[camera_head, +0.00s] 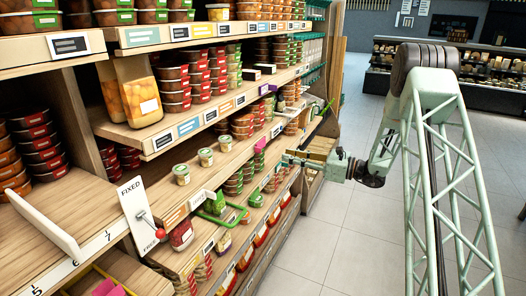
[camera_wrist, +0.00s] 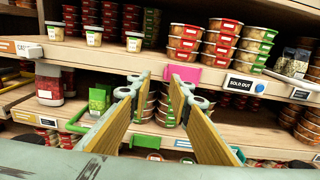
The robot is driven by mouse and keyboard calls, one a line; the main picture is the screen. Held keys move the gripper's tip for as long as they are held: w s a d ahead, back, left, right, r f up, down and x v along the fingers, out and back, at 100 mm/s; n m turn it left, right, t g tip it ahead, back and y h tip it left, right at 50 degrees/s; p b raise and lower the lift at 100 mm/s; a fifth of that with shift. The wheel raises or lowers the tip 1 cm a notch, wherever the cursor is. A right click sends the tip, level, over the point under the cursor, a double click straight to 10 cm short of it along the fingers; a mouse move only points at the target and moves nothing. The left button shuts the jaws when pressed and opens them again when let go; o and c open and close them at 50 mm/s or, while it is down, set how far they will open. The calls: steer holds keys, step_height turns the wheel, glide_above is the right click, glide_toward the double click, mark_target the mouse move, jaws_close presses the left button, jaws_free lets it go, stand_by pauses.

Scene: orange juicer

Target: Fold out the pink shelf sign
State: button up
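A pink shelf sign (camera_wrist: 183,73) is on the front edge of a shelf in the wrist view, just beyond my fingertips and nearer the right one. A pink sign on a shelf edge also shows in the head view (camera_head: 260,146), left of my gripper (camera_head: 287,158). In the wrist view my gripper (camera_wrist: 159,84) has its two fingers apart with nothing held between them. The right fingertip is close below the sign; I cannot tell whether it touches. Whether the sign lies flat or stands out is hard to tell.
A black "SOLD OUT" sign (camera_wrist: 245,84) is right of the pink one. Stacked tubs (camera_wrist: 190,42) fill the shelf above. A green-framed holder (camera_head: 222,213) and a white FIXED/FREE lever plate (camera_head: 139,215) stick out from the shelves. The aisle floor (camera_head: 345,225) is clear.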

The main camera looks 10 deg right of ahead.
mark_target(263, 146)
steer(key=shift+w+d+f+m, duration=0.3)
steer(key=shift+w+d+f, duration=0.05)
steer(key=shift+d+f, duration=0.2)
steer(key=b+x, duration=0.1)
steer(key=x, duration=1.2)
steer(key=shift+w+a, duration=0.25)
steer(key=shift+r, duration=0.15)
jaws_close()
